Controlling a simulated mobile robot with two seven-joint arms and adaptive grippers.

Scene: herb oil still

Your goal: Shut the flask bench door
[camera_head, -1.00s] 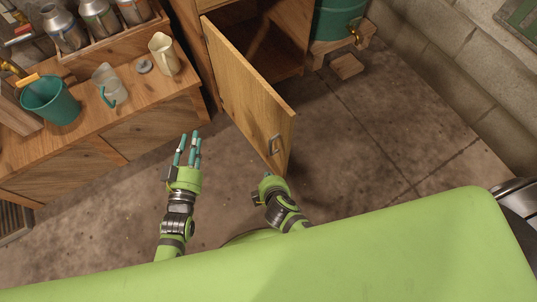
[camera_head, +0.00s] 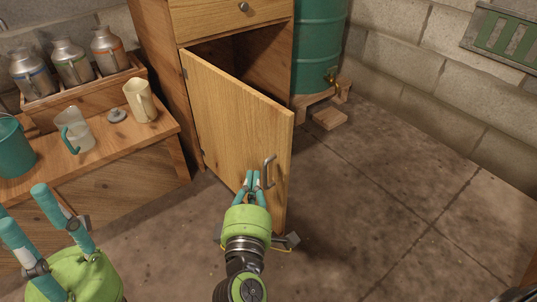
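The flask bench door (camera_head: 228,115) is a wooden panel that stands open, swung out from its cabinet (camera_head: 165,60). It is hinged on the left, with a metal handle (camera_head: 269,170) near its lower right edge. My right gripper (camera_head: 253,178) is in front of the door, just left of the handle. Its fingertips look close together, and I cannot tell whether they touch the door or are fully shut. Nothing shows between them. My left gripper (camera_head: 28,217) is at the lower left, its fingers spread and empty, apart from the door.
A wooden bench at left holds a glass jug (camera_head: 77,133), a cream pitcher (camera_head: 141,100), a green bucket (camera_head: 14,148) and a crate of metal flasks (camera_head: 74,62). A green barrel (camera_head: 318,45) stands right of the cabinet. The floor (camera_head: 390,190) at right is clear.

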